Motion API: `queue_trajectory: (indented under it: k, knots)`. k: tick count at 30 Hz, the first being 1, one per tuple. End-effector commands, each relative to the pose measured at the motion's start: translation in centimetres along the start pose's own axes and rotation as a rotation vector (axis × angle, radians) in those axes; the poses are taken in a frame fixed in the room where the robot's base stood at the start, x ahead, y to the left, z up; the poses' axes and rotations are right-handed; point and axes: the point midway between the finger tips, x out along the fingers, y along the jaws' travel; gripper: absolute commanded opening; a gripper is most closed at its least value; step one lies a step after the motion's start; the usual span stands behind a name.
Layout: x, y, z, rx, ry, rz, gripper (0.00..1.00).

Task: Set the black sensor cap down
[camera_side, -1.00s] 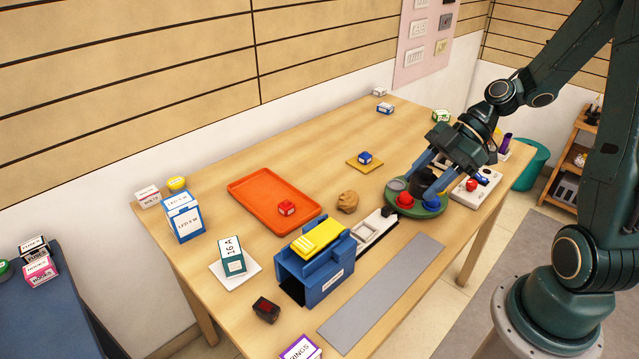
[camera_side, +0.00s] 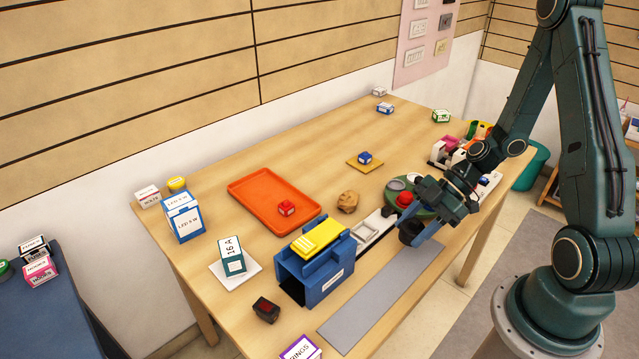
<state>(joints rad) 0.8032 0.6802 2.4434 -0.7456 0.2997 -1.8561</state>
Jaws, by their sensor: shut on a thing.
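My gripper (camera_side: 418,238) is shut on the black sensor cap (camera_side: 409,233), a dark round piece. It holds the cap over the far end of the grey strip (camera_side: 385,290), just in front of the green round tray (camera_side: 399,185). I cannot tell whether the cap touches the surface below. A red cap (camera_side: 404,199) and a grey round piece (camera_side: 396,184) show on the green tray; my arm hides its right part.
The white rail with a small black block (camera_side: 388,211) lies left of my gripper. The blue machine (camera_side: 315,270) with a yellow top stands nearer the front. Most of the grey strip is bare. An orange tray (camera_side: 262,205) holds a red block.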

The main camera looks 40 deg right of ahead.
Motion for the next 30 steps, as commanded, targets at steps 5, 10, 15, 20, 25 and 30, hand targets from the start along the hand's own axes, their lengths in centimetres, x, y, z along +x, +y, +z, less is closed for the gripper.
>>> queue_trajectory:
  k: [5, 10, 15, 20, 25, 30]
  knots:
    - [0.8, 0.0, 0.8, 0.001, 0.0, 0.0, 0.24]
    - [1.0, 0.0, 1.0, -0.001, 0.0, 0.0, 0.24]
    - [1.1, 0.0, 1.1, 0.0, 0.0, 0.0, 0.24]
    - [1.9, 0.0, 1.8, 0.001, 0.001, -0.001, 0.24]
    - [2.9, 0.0, 2.9, 0.001, 0.001, -0.001, 0.24]
    - [3.6, 0.0, 3.6, 0.0, 0.001, -0.001, 0.24]
